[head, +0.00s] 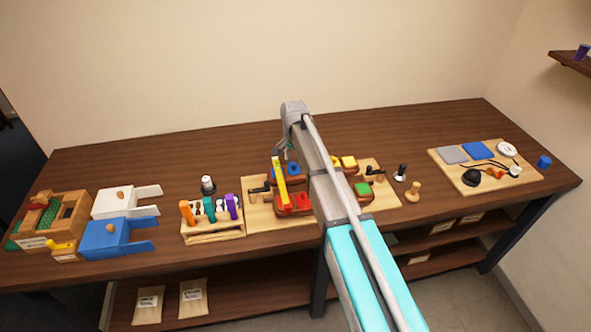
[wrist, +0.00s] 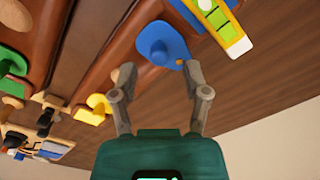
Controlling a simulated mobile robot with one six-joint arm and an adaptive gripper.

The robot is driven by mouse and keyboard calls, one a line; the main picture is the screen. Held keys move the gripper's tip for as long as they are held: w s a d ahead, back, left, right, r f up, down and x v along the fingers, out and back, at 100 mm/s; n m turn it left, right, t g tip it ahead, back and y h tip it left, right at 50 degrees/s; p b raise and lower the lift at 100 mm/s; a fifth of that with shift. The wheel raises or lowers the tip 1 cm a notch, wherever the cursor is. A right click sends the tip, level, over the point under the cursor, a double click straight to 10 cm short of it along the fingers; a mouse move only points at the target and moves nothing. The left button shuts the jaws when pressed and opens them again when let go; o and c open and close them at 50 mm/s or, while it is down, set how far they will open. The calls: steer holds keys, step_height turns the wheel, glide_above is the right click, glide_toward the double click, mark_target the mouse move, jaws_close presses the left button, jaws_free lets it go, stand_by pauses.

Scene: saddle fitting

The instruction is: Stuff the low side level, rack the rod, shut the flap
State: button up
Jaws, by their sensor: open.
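My gripper (wrist: 158,72) is open in the wrist view, its two fingers spread on either side of a blue flap-like piece (wrist: 160,42). Whether a finger touches it I cannot tell. The blue piece sits on a brown saddle panel (wrist: 95,45). A yellow and white bar with green windows, like a level (wrist: 222,22), lies just right of it; in the head view the bar (head: 280,182) lies across the saddle's left part. Red (head: 293,203), yellow (head: 348,162) and green (head: 362,189) pieces also show. A rack (head: 213,229) holds orange, teal and purple handled tools. My arm hides the saddle's middle.
Wooden crates (head: 60,222) and white (head: 120,202) and blue (head: 115,238) boxes stand at the left. A board with pads (head: 470,185) lies at the right.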

mark_target(294, 164)
steer(key=shift+f+b, duration=1.3)
steer(key=shift+f, duration=0.3)
